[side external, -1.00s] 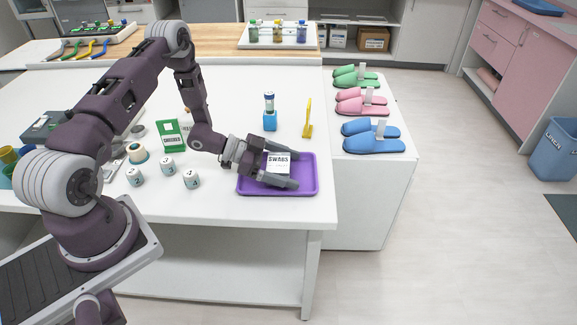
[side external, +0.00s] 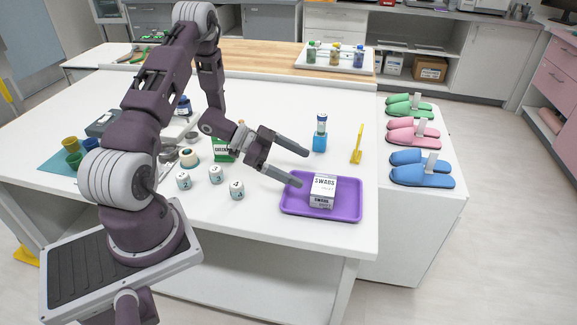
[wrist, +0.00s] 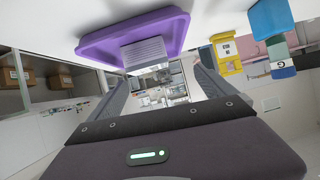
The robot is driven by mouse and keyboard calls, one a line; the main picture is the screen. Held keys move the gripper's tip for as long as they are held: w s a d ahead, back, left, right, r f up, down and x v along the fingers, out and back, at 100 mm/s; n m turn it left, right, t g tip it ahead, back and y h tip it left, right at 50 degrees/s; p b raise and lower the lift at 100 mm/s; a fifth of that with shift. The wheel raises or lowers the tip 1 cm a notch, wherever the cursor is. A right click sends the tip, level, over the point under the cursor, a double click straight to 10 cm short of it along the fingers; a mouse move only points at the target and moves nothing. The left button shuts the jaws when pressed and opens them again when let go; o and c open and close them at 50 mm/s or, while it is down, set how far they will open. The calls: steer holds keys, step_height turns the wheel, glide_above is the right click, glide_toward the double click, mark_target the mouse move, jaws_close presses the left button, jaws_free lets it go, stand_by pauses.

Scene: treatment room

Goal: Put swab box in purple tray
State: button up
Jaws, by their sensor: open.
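The white swab box (side external: 322,191) with dark lettering stands in the purple tray (side external: 292,207), near the tray's middle. In the wrist view the box (wrist: 145,52) and the tray (wrist: 105,42) appear at the top, upside down. My gripper (side external: 302,168) is open and empty, to the upper left of the box and apart from it. Its fingers are spread wide and point toward the tray's side. In the wrist view nothing lies between the fingers (wrist: 165,85).
A blue block with a vial (side external: 320,138) and a yellow stand (side external: 357,145) are behind the tray. Several numbered white containers (side external: 215,174) and a green box (side external: 221,149) are left of it. Blue slippers (side external: 420,170) lie on the right-hand cabinet. The table in front of the gripper is clear.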

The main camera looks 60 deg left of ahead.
steer(key=w+a+r+y, duration=0.3)
steer(key=w+r+y, duration=0.3)
steer(key=r, duration=0.2)
step_height(320, 180, up, 12)
steer(key=s+d+n+y, duration=0.1)
steer(key=s+n+y, duration=0.1)
steer(key=n+y, duration=0.25)
steer(key=s+d+r+n+g, duration=0.1)
steer(key=s+d, duration=0.4)
steer(key=s, duration=0.4)
steer(key=s+d+r+n+g+h, duration=0.1)
steer(key=s+d+r+n, duration=0.1)
steer(key=s+d, duration=0.4)
steer(key=s+d+r+n+g+h, duration=0.1)
steer(key=s+d, duration=0.4)
steer(key=s, duration=0.6)
steer(key=shift+s+d+r+g, duration=0.3)
steer(key=shift+s+d+g, duration=0.05)
steer(key=shift+g, duration=0.15)
steer(key=shift+n, duration=0.25)
